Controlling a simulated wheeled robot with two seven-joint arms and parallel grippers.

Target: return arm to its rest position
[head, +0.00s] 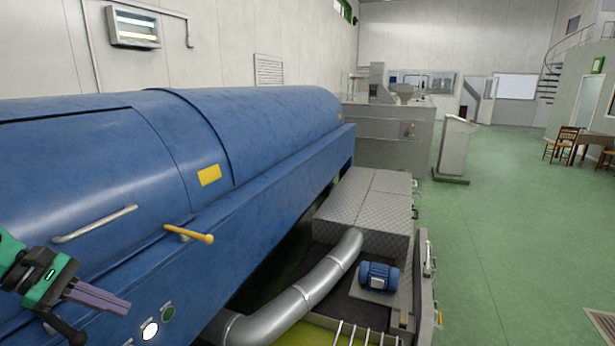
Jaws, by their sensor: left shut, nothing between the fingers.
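My left gripper (101,299) is at the lower left of the head view, with dark and green arm parts behind it. Its fingers lie together and point right, with nothing between them. It is in front of the side of the big blue machine (255,130), below the machine's metal handle (95,224). I cannot tell whether it touches the machine. My right gripper is not in view.
A yellow lever (189,234) sticks out of the blue machine. Buttons (150,331) sit close by the gripper. A silver pipe (300,295) and a blue motor (379,277) are at lower middle. Green floor (500,230) is open on the right.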

